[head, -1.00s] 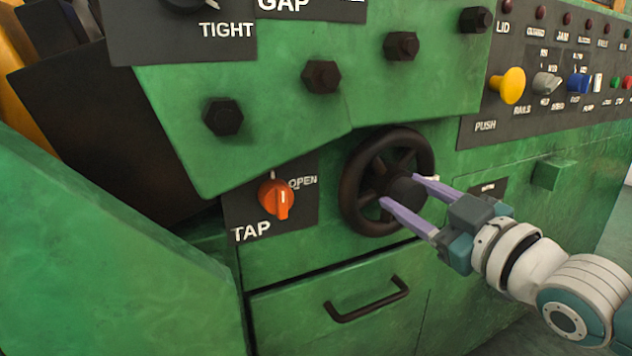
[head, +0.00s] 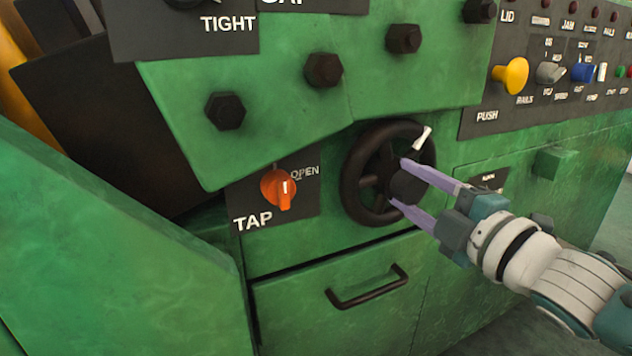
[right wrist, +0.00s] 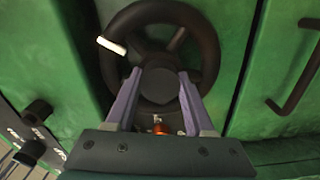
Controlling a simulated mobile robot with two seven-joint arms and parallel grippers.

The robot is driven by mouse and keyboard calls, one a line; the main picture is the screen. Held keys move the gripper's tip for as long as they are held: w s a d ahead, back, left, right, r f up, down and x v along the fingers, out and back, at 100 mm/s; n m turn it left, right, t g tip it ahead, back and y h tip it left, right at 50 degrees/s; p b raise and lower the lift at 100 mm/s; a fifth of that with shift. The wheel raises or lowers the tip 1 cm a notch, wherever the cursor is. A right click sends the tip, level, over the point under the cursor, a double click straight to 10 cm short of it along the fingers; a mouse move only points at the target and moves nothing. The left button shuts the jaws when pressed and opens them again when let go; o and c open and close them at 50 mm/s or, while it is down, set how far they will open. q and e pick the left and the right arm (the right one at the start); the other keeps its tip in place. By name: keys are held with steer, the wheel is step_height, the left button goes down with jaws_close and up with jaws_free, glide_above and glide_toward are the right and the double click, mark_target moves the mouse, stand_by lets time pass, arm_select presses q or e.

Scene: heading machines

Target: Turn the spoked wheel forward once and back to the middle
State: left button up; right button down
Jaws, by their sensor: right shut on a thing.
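The dark spoked wheel (head: 352,196) is mounted on the green machine's front, right of the orange tap knob. A white mark (head: 422,138) sits on its upper right rim. My right gripper (head: 398,182) has its two purple fingers on either side of the wheel's round hub (head: 408,188), shut on it. In the right wrist view the wheel (right wrist: 205,40) fills the upper middle, and the fingers (right wrist: 160,98) flank the hub (right wrist: 160,84). The white mark (right wrist: 111,45) shows at the rim's left there. My left gripper is not in view.
The orange tap knob (head: 279,189) is left of the wheel. A drawer handle (head: 368,288) is below it. Hex bolts (head: 323,70) stick out above. A yellow push button (head: 511,76) and other controls line the panel at upper right.

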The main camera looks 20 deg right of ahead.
steer(key=n, duration=0.4)
steer(key=shift+b, duration=0.4)
steer(key=shift+n, duration=1.3)
steer(key=shift+b, duration=0.3)
steer(key=shift+c, duration=1.3)
jaws_free()
steer(key=shift+s, duration=0.1)
steer(key=s+p, duration=0.1)
steer(key=s, duration=0.8)
steer(key=shift+s+d, duration=0.35)
steer(key=shift+d, duration=0.05)
